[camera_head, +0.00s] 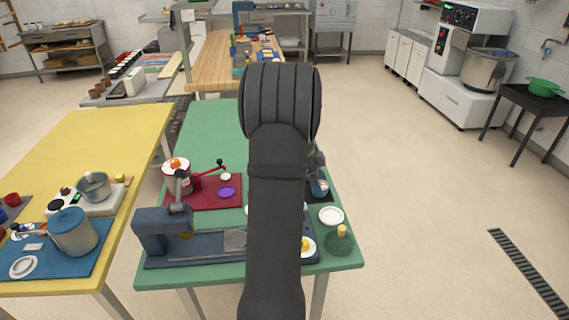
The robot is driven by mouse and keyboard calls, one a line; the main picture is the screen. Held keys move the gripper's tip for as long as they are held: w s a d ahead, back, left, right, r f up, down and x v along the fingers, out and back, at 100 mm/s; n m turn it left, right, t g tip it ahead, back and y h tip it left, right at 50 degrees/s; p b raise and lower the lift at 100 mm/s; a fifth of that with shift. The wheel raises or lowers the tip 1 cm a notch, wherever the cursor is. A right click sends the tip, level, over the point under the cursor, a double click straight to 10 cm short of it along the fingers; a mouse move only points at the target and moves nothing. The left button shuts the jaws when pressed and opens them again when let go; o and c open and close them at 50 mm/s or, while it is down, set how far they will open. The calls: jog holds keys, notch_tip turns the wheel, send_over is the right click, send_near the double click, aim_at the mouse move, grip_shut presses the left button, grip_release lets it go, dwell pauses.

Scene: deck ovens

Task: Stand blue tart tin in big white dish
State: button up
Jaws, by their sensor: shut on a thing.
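My gripper (317,172) shows only in part, at the right side of my dark arm, which hides much of the green table. It is shut on a small blue thing, which looks like the blue tart tin (320,188), just below it. Whether the tin touches the dark mat beneath it I cannot tell. A round white dish (331,216) lies on the green table just below and right of the tin; it looks like the big white dish. It appears empty, and the tin is apart from it in the picture.
On the green table (212,130) are a red mat (205,194) with a purple dish (226,192) and small white dish (226,177), a dark blue press (160,230), a white plate with yellow (306,247) and a green flask (341,241). The table's far part is clear.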

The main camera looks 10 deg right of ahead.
jog(key=shift+m, duration=0.6)
jog(key=shift+s+d+f, duration=0.6)
jog(key=shift+d+f, duration=0.05)
jog(key=shift+f, duration=0.55)
jog(key=shift+s+d+f, duration=0.6)
jog(key=shift+f, duration=0.6)
jog(key=shift+s+d+f, duration=0.6)
jog(key=shift+d+f, duration=0.05)
jog(key=shift+f, duration=0.55)
jog(key=shift+f, duration=0.6)
jog(key=o, duration=0.7)
jog(key=shift+v, duration=5.5)
jog(key=shift+w+d, duration=0.1)
jog(key=shift+w, duration=0.1)
